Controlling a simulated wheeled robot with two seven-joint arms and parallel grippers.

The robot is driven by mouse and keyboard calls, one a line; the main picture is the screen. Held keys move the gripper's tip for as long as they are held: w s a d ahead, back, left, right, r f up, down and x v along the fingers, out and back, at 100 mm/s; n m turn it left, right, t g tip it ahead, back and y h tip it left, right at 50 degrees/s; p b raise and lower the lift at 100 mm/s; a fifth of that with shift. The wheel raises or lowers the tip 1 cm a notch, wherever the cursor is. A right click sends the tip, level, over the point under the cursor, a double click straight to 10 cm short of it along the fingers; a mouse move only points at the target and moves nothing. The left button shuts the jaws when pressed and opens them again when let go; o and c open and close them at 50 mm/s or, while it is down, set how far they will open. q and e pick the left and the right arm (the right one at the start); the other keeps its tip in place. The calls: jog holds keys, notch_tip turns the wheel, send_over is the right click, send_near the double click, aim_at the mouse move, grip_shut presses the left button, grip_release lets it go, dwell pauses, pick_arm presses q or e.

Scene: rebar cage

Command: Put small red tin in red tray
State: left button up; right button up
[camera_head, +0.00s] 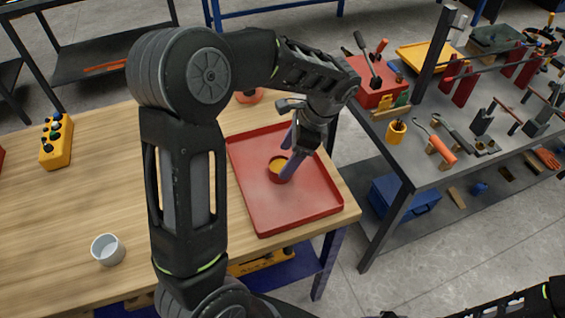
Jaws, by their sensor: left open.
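The small red tin (276,174), with a yellow-orange inside, appears upright on the floor of the red tray (268,218), near its middle. The tray is shallow and lies at the right end of the wooden table. My left gripper (287,156) is over the tray, with its fingers open. One finger overlaps the tin's right side in the picture; I cannot tell whether it touches. My right gripper is out of view; only part of my right arm shows at the bottom right.
A white cup (108,250) and a yellow button box (57,141) stand on the wooden table (95,195). An orange-red object (249,97) lies behind the tray. A grey metal bench (455,130) with several tools stands to the right, across a gap.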

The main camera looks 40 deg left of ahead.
pick_arm(q)
jog(key=p+v, duration=0.3)
jog(key=v, duration=0.5)
jog(key=shift+r, duration=0.15)
jog(key=shift+s, duration=0.1)
dwell(0.4)
